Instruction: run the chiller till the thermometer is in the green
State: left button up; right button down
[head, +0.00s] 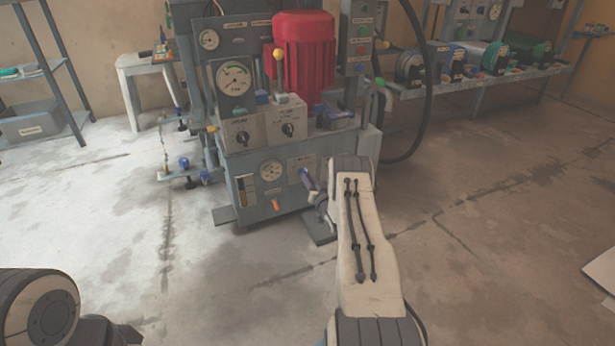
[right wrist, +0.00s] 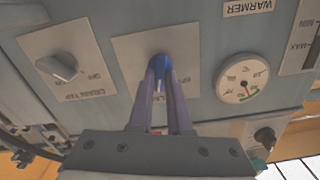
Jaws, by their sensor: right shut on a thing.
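The grey machine (head: 231,185) stands ahead in the head view. Its round white thermometer dial (head: 271,170) is low on the front; it also shows in the right wrist view (right wrist: 242,78). The dial has a green band and a short red needle, too small to read surely. My right gripper (head: 305,178) is at the front panel, right of the dial. In the right wrist view its two fingers (right wrist: 159,82) are shut on a blue handle (right wrist: 160,62) on a pale plate. The plate's lettering is partly hidden by the fingers.
A grey knob (right wrist: 64,66) on another plate sits left of the blue handle in the right wrist view. A red motor (head: 303,50) tops the machine. A white stool (head: 147,75) stands left, a bench (head: 470,85) right.

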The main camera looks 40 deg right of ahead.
jog(key=n+p, duration=0.1)
jog(key=n, duration=0.3)
jog(key=n+p, duration=0.1)
jog(key=n, duration=0.3)
jog(key=n+p, duration=0.1)
jog(key=n, duration=0.3)
jog(key=shift+a, duration=0.25)
dwell(0.3)
jog(key=c, duration=0.9)
grip_release()
jog(key=shift+o, duration=0.2)
jog(key=shift+s, duration=0.1)
jog(key=p+v, duration=0.6)
jog(key=v, duration=0.4)
jog(key=shift+s, duration=0.15)
